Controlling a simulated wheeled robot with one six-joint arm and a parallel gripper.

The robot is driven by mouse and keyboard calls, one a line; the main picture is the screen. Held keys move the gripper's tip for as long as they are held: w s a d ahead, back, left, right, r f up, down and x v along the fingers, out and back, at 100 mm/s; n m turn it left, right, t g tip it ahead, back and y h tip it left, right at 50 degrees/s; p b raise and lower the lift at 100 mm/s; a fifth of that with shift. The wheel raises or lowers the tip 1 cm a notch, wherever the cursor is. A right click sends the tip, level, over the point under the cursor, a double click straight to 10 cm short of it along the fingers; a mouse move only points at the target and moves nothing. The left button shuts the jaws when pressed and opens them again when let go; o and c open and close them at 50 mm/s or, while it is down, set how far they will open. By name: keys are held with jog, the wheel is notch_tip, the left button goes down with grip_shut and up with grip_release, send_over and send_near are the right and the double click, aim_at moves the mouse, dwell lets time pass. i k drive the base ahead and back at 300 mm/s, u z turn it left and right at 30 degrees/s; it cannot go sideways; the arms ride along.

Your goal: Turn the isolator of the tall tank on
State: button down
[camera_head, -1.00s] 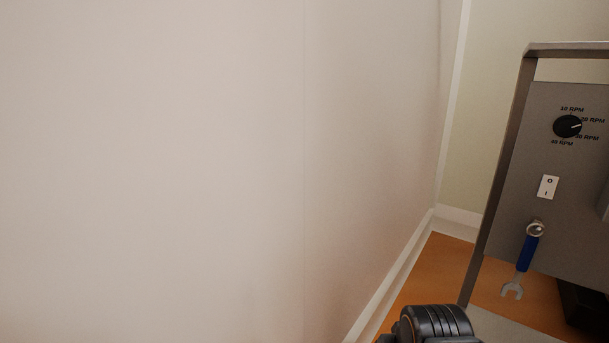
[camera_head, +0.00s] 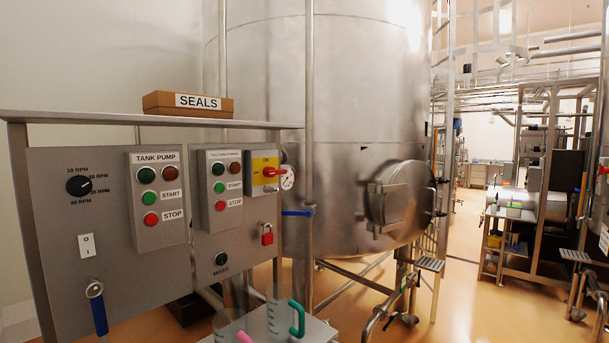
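The isolator (camera_head: 265,163) is a yellow plate with a red handle (camera_head: 271,172), at the right end of the grey control panel (camera_head: 120,285). The handle seems to lie sideways, pointing right; no on or off marking is readable. The tall tank (camera_head: 350,90) is a big steel vessel behind the panel, with a round hatch on its lower front. A small box (camera_head: 219,180) left of the isolator has green, red, START and STOP buttons; its top label is too small to read surely. My gripper is not in view.
A red padlock (camera_head: 267,234) hangs below the isolator. A TANK PUMP box (camera_head: 156,198), a speed dial (camera_head: 79,185) and a white rocker switch (camera_head: 87,245) are further left. A SEALS box (camera_head: 188,104) sits on top. Clear jugs (camera_head: 281,322) stand on a ledge below.

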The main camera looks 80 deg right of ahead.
aim_at(268, 171)
jog(key=z, duration=4.05)
jog(key=i, duration=1.4)
jog(key=u, duration=1.15)
